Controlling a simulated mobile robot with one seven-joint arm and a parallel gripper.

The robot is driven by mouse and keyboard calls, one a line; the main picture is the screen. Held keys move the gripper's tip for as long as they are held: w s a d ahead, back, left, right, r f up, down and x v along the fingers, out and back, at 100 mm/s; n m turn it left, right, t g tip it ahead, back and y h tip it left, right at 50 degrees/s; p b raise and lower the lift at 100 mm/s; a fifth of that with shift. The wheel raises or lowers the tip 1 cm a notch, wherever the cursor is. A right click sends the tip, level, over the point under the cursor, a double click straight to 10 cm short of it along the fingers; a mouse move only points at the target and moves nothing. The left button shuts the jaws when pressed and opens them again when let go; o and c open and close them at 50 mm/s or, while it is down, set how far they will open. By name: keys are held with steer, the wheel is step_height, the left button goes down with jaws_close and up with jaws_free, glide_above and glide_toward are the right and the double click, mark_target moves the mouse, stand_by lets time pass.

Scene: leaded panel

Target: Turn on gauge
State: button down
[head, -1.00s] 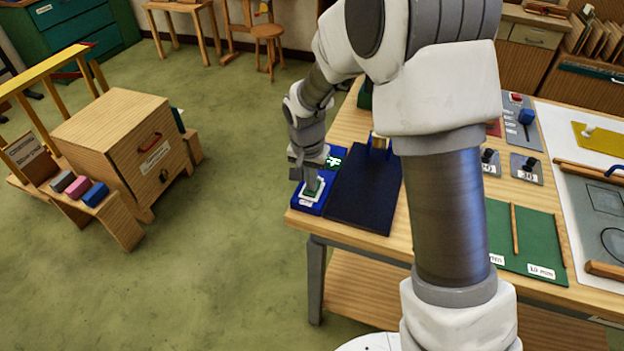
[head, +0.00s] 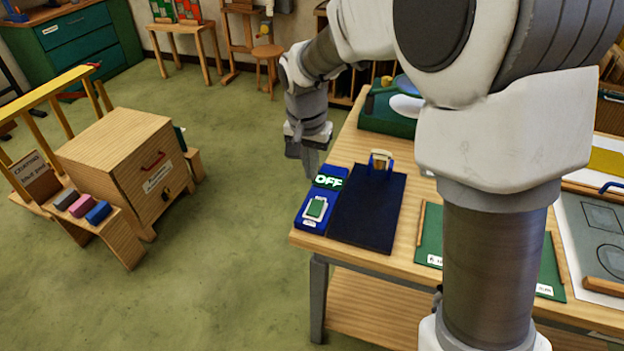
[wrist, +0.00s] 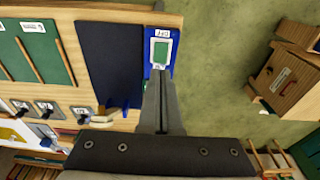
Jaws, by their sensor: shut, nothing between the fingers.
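The gauge (head: 306,220) is a blue unit at the near left corner of the wooden table. Its display (head: 328,182) reads OFF in white on green. A green button (head: 316,208) in a pale frame sits on its near part, and the button also shows in the wrist view (wrist: 160,53). My gripper (head: 311,172) is shut and empty, raised behind the gauge by the display end. In the wrist view my shut fingers (wrist: 160,80) point toward the button and cover the display.
A dark navy board (head: 365,222) with a brass piece in a blue holder (head: 380,163) lies right of the gauge. A green case (head: 385,112) stands behind. Open floor (head: 235,230) lies left of the table, with a wooden cabinet (head: 130,150) beyond.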

mark_target(316, 203)
steer(key=shift+r, duration=0.25)
steer(key=shift+w+r+t+b, duration=0.2)
steer(key=shift+w+t+b, duration=0.2)
steer(key=shift+w+b, duration=0.3)
steer(key=f, duration=0.4)
steer(key=w+f, duration=0.1)
steer(key=f, duration=0.4)
steer(key=w+d+f, duration=0.1)
steer(key=f, duration=0.3)
steer(key=shift+w+f, duration=0.25)
steer(key=shift+f, duration=0.15)
